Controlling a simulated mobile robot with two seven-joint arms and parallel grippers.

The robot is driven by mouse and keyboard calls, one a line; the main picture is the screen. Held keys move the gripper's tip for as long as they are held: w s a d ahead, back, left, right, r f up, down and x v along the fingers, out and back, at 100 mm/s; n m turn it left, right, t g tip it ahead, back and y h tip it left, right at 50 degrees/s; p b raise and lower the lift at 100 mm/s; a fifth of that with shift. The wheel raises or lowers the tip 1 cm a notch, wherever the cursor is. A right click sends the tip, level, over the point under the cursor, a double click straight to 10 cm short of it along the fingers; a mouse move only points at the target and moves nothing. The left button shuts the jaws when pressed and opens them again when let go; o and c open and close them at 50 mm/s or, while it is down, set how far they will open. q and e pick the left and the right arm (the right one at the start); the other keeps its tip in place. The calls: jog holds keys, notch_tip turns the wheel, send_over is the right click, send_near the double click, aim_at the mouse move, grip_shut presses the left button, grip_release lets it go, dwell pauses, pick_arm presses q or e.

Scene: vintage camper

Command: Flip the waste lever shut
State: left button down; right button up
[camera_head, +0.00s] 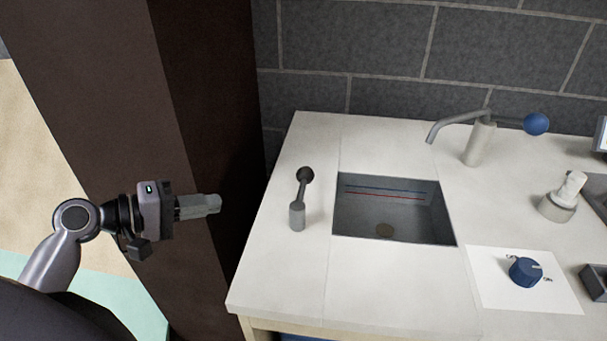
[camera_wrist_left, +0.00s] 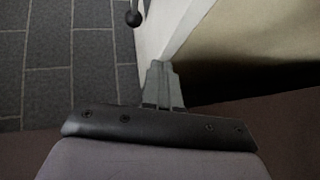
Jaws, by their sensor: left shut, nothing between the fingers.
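The waste lever, as I take it, is a grey lever with a dark ball knob (camera_head: 301,200) on the white counter, left of the sink. It leans away from its grey base toward the back wall. The dark ball of the lever also shows at the top of the left wrist view (camera_wrist_left: 133,18). My left gripper (camera_head: 216,203) is shut and empty, to the left of the counter and apart from the lever. Its closed fingers also show in the left wrist view (camera_wrist_left: 161,68). My right gripper is not in view.
The sink basin (camera_head: 390,215) is right of the lever. A tap with a blue ball handle (camera_head: 480,140) stands behind it. A blue dial (camera_head: 525,271) sits on a white plate at right. A dark brown panel (camera_head: 210,120) rises behind my left gripper. The counter's front left is clear.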

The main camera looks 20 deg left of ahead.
aim_at(297, 177)
pick_arm(q)
jog(key=r, duration=0.2)
jog(key=r+h, duration=0.1)
jog(key=r, duration=0.1)
jog(key=shift+d+h, duration=0.3)
jog(key=shift+d, duration=0.1)
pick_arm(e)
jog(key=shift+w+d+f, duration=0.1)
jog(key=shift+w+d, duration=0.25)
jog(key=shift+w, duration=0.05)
pick_arm(q)
jog(key=shift+w, duration=0.1)
jog(key=p+x, duration=0.2)
jog(key=x, duration=1.2)
jog(key=shift+f, duration=0.1)
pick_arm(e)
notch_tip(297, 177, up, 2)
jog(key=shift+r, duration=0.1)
pick_arm(q)
jog(key=shift+w, duration=0.1)
